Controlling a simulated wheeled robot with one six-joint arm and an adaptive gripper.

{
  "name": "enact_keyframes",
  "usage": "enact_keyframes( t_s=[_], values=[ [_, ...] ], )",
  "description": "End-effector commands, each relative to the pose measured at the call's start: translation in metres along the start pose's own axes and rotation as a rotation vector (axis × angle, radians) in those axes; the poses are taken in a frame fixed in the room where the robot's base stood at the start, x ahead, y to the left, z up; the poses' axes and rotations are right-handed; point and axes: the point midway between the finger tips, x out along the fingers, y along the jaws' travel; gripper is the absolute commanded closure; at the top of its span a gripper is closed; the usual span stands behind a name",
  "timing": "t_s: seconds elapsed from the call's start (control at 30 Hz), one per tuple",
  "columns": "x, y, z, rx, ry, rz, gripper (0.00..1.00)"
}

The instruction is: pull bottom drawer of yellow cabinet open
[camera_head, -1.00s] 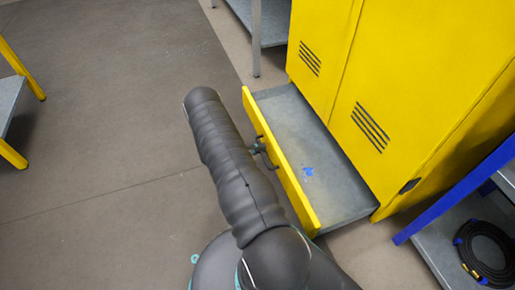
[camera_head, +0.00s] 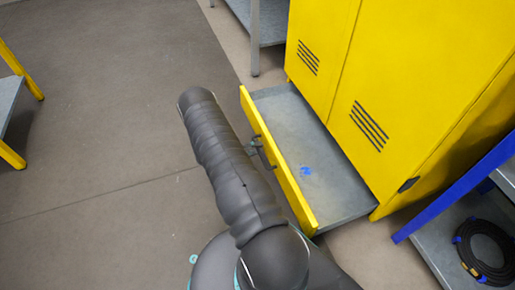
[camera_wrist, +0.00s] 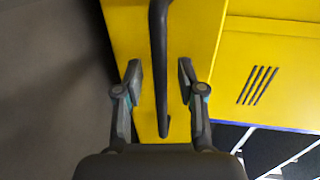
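The yellow cabinet (camera_head: 420,70) stands at the right in the head view. Its bottom drawer (camera_head: 335,190) is pulled out, showing a grey inside and a yellow front panel (camera_head: 290,183). In the wrist view the drawer front (camera_wrist: 205,30) carries a long dark bar handle (camera_wrist: 159,60). My gripper (camera_wrist: 160,80) has its two fingers apart, one on each side of the handle, with gaps visible on both sides. In the head view my gripper (camera_head: 254,147) is at the outer face of the drawer front, partly hidden by my arm.
A small blue thing (camera_head: 306,171) lies in the drawer. A blue-framed shelf (camera_head: 455,190) with a coiled black hose (camera_head: 484,250) stands at the right. A grey shelf (camera_head: 255,40) stands behind. A yellow-legged table (camera_head: 12,100) is at the far left. The floor (camera_head: 100,140) between is clear.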

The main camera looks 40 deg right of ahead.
Motion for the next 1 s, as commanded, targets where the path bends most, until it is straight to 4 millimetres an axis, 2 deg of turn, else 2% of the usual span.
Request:
enact_keyframes(
  t_s=[0.4,0.6,0.77,1.0],
  values=[
    [-0.077,0.0,0.001,0.001,-0.005,0.0,0.61],
    [-0.104,0.0,0.0,0.0,-0.003,0.001,0.61],
    [-0.113,0.0,0.0,0.0,-0.002,0.0,0.61],
    [-0.114,0.0,0.0,0.0,-0.002,0.0,0.61]
  ],
)
